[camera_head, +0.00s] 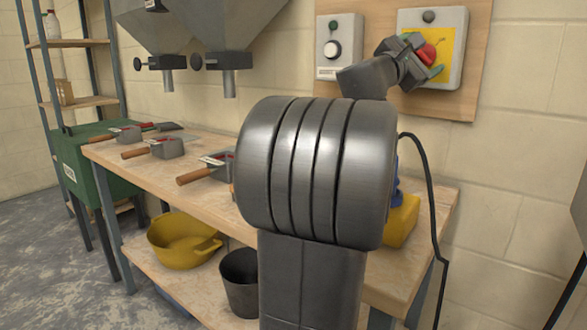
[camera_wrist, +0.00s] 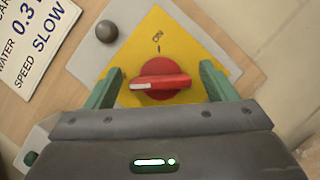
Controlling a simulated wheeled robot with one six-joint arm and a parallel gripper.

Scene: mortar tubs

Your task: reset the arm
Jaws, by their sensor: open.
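My gripper (camera_head: 430,62) is raised in front of the right control box on the wall board. In the wrist view its two green fingers (camera_wrist: 160,90) are open, one on each side of a red rotary knob (camera_wrist: 161,80). The fingers stand apart from the knob, with gaps on both sides. The knob sits on a yellow plate (camera_wrist: 157,34) marked "ON" above it; its white pointer mark is at the left. In the head view the red knob (camera_head: 427,53) is partly hidden by my gripper. My arm blocks the middle of that view.
A second control box (camera_head: 339,45) with a white dial is to the left on the board (camera_head: 375,78). Below, the workbench (camera_head: 110,150) holds several metal tools with wooden handles. A yellow tub (camera_head: 178,245) and dark bucket (camera_head: 238,280) stand underneath. Hoppers (camera_head: 225,25) hang above the bench.

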